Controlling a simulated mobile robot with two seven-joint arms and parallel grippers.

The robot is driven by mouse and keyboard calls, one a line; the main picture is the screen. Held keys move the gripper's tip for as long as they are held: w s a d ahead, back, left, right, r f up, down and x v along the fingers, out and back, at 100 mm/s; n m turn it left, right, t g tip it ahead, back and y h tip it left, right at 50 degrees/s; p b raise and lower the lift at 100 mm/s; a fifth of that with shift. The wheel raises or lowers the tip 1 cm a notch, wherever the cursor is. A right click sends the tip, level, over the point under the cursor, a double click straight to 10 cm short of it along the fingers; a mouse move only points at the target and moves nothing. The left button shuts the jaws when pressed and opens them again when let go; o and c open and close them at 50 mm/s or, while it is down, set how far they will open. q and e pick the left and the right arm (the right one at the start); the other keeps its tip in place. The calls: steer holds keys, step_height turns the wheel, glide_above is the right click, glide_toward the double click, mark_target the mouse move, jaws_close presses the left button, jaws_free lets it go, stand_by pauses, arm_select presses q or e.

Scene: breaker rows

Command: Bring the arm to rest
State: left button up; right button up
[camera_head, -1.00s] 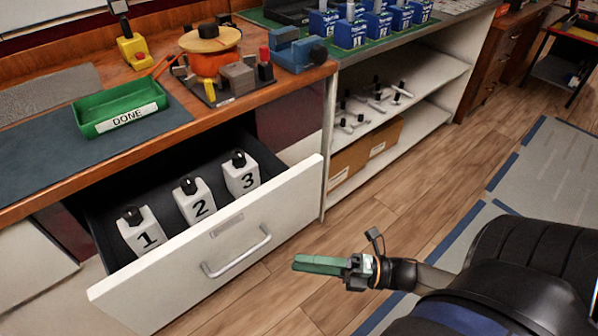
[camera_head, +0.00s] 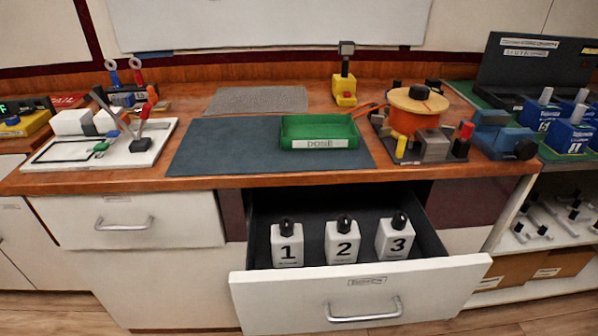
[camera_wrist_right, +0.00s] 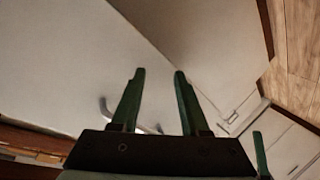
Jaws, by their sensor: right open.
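My right gripper (camera_wrist_right: 157,100) shows in the right wrist view with its two green fingers apart and nothing between them. Behind it are pale cabinet fronts, a metal handle and a strip of wood floor. Neither gripper shows in the head view now. The open drawer (camera_head: 360,292) in the head view holds three white breakers with black knobs: breaker 1 (camera_head: 287,246), breaker 2 (camera_head: 342,243) and breaker 3 (camera_head: 395,240). They stand upright in a row. The green DONE tray (camera_head: 320,143) stands empty on the bench above.
The drawer sticks out from the wooden bench (camera_head: 200,182). On the bench are a dark mat (camera_head: 220,150), a white tool board (camera_head: 60,158), an orange spool (camera_head: 415,112) and a blue vise (camera_head: 503,135). Blue breakers (camera_head: 568,136) and an open shelf are at the right.

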steer(key=s+a+f+m+g, duration=0.4)
steer(key=a+m+g, duration=0.15)
steer(key=m, duration=0.25)
arm_select(q)
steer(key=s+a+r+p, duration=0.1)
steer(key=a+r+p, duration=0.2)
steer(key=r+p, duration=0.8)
steer(key=p, duration=0.4)
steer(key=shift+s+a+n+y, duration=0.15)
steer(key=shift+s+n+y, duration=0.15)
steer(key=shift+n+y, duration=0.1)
arm_select(e)
step_height(320, 180, up, 11)
steer(key=s+d+m+h, duration=0.1)
steer(key=s+d, duration=0.1)
steer(key=shift+d+r+t+h, duration=0.15)
steer(key=shift+d+t+h, duration=0.05)
steer(key=shift+t+h, duration=0.25)
